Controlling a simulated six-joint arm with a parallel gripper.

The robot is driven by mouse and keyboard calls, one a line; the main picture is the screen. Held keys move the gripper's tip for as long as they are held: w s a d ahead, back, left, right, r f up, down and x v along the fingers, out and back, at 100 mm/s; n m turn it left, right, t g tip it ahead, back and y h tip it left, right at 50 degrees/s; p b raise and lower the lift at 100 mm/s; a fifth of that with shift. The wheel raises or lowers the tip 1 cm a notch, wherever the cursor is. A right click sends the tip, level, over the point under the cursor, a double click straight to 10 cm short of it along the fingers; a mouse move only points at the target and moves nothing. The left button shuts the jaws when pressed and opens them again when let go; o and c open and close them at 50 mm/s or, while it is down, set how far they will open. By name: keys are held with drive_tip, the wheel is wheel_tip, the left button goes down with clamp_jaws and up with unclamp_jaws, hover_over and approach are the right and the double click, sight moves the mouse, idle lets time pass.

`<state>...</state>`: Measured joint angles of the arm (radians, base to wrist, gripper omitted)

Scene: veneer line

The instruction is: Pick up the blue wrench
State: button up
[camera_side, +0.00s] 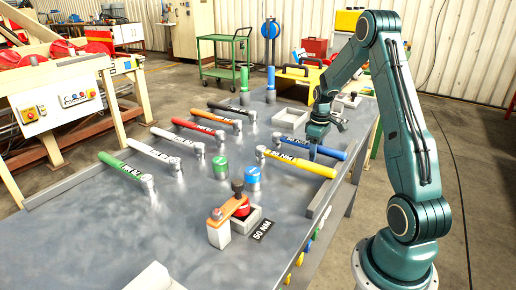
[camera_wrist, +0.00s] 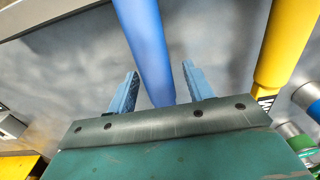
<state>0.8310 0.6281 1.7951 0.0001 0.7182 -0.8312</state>
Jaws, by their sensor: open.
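The blue wrench (camera_side: 326,151) lies on the grey metal table, behind the yellow wrench in the side view. In the wrist view its blue handle (camera_wrist: 147,45) runs between the two fingers of my gripper (camera_wrist: 156,85). In the side view my gripper (camera_side: 313,152) is over the blue wrench, pointing down. The gripper is open, with a finger on each side of the handle and gaps between. The lower part of the handle is hidden by the gripper body in the wrist view.
The yellow wrench (camera_side: 300,164) lies close beside the blue one; its handle also shows in the wrist view (camera_wrist: 287,40). Several other coloured wrenches lie to the left. A raised edge strip (camera_side: 325,197) runs along the table's right side. A grey tray (camera_side: 290,118) stands behind.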

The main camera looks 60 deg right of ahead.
idle(0.3)
clamp_jaws()
drive_tip(key=shift+r, duration=0.1)
wheel_tip(320, 180, up, 20)
idle(0.9)
idle(0.5)
